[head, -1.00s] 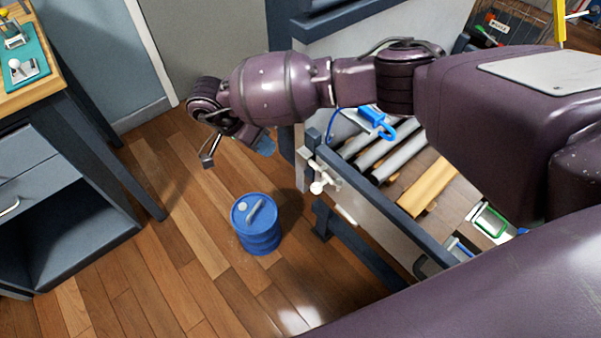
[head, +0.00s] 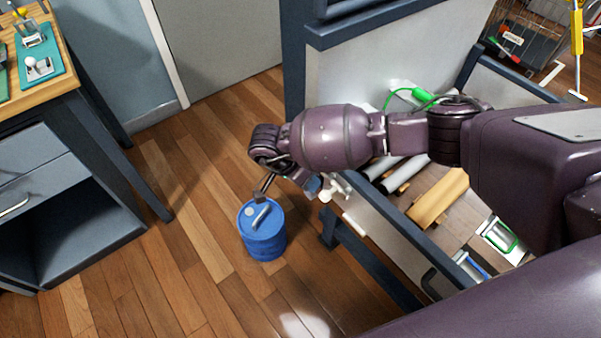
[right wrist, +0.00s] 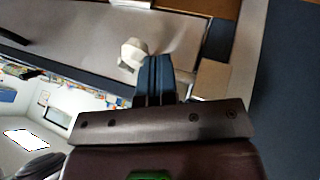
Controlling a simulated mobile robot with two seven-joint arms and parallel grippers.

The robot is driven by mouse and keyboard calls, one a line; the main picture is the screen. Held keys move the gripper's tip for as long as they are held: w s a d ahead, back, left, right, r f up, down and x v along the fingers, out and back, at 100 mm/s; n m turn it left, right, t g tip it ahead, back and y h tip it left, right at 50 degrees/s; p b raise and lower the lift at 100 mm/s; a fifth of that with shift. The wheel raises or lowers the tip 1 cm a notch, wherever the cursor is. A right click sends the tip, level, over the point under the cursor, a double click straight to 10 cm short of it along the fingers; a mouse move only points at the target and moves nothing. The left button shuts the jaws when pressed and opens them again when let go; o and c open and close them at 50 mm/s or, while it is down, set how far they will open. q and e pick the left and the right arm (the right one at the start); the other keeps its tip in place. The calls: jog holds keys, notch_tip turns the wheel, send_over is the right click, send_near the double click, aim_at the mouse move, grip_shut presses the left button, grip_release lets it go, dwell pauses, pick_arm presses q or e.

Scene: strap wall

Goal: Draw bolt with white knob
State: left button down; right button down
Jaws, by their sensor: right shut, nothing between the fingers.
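The bolt's white knob (head: 326,195) is on the low gate with a dark blue frame, partly hidden behind my right gripper (head: 313,186) in the head view. The right wrist view shows the white knob (right wrist: 132,52) just left of the tips of my right gripper (right wrist: 155,72). The dark fingers are together, with nothing between them. The knob lies beside them, very close; I cannot tell whether they touch. Much of the bolt is hidden by my arm and fingers.
A blue drum (head: 262,232) stands on the wooden floor below my right gripper. Behind the gate are grey rolls (head: 407,172) and a wooden block (head: 440,196). A green handle with a cable (head: 412,94) hangs on the wall. A workbench (head: 75,88) stands at left.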

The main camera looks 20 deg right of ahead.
aim_at(324, 198)
jog(key=shift+s+d+f, duration=0.15)
jog(key=shift+s, duration=0.1)
jog(key=s, duration=0.1)
jog(key=s+d+p, duration=0.1)
jog(key=s+p, duration=0.1)
jog(key=shift+s+d+r, duration=0.25)
jog(key=shift+s+r, duration=0.05)
jog(key=shift+r, duration=0.05)
jog(key=shift+s+d+f, duration=0.1)
jog(key=shift+s, duration=0.25)
jog(key=shift+f, duration=0.3)
